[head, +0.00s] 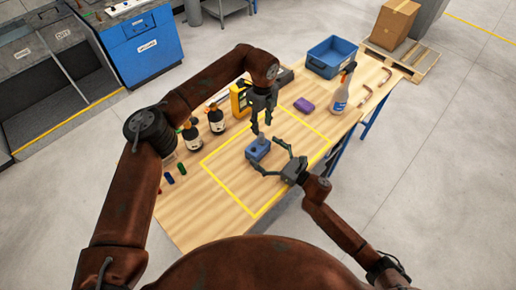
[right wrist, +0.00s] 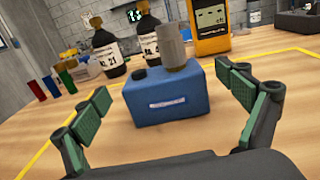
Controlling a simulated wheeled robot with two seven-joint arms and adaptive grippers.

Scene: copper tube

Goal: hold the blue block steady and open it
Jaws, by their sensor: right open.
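The blue block (head: 258,150) stands upright on the wooden table inside the yellow outline. A grey cylinder (right wrist: 173,48) and a small black cap sit on its top, and a pale label is on the side facing my right wrist. My right gripper (head: 266,157) is open, its green-padded fingers spread on either side of the block's near face with clear gaps; the block lies ahead between them in the right wrist view (right wrist: 165,102). My left gripper (head: 261,126) points down just above the block, fingers apart. Contact with the cylinder cannot be made out.
Dark bottles (head: 192,136) and a yellow meter (head: 240,98) stand left and behind the block. A purple item (head: 304,104), a spray bottle (head: 342,90) and a blue bin (head: 330,57) are to the right. The near part of the outlined area is clear.

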